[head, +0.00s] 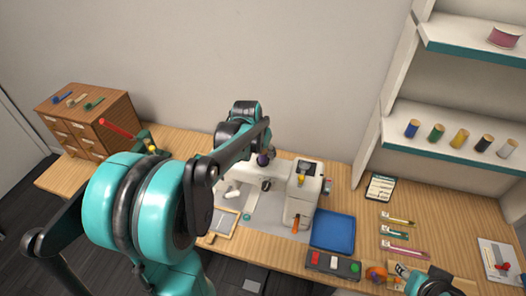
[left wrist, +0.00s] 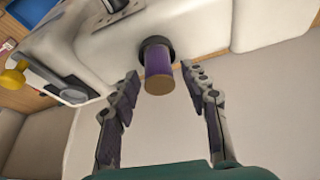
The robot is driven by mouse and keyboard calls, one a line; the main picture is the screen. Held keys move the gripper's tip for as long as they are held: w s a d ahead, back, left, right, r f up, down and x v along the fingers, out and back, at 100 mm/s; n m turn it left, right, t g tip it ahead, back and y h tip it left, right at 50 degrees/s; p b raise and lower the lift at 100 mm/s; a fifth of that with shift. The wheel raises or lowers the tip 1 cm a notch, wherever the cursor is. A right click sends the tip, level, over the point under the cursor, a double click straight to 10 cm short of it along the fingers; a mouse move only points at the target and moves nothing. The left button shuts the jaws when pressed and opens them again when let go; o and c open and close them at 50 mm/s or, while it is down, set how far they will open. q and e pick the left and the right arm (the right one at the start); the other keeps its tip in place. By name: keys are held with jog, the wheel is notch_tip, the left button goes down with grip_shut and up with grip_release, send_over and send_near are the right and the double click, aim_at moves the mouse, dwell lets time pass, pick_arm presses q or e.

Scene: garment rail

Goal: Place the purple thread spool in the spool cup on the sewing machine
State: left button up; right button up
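The purple thread spool (left wrist: 159,68) stands with its inner end in the dark round spool cup (left wrist: 156,43) on the white sewing machine (left wrist: 205,27). Its tan outer end faces my left wrist camera. My left gripper (left wrist: 160,74) is open, one finger on each side of the spool, with visible gaps. In the head view the spool (head: 263,158) is a small dark purple shape below my left wrist, at the left end of the sewing machine (head: 300,206). My right gripper (head: 432,284) is at the bottom right edge; its fingers are not clear.
A blue tray (head: 333,232) and a dark box with coloured buttons (head: 333,263) lie right of the machine. An orange round object (head: 376,274) is near my right gripper. Several spools stand on the wall shelf (head: 450,150). A wooden drawer cabinet (head: 85,120) stands at left.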

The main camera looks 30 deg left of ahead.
pick_arm(q)
jog(key=shift+r, duration=0.25)
jog(key=p+v, duration=0.3)
jog(key=v, duration=0.9)
jog(key=s+d+f+m+t, duration=0.1)
jog(key=s+d+f, duration=0.4)
jog(key=s+d, duration=0.9)
jog(key=shift+s+d+f+t, duration=0.15)
jog(key=shift+d+f+t, duration=0.15)
jog(key=shift+d+t, duration=0.4)
jog(key=shift+a, duration=0.15)
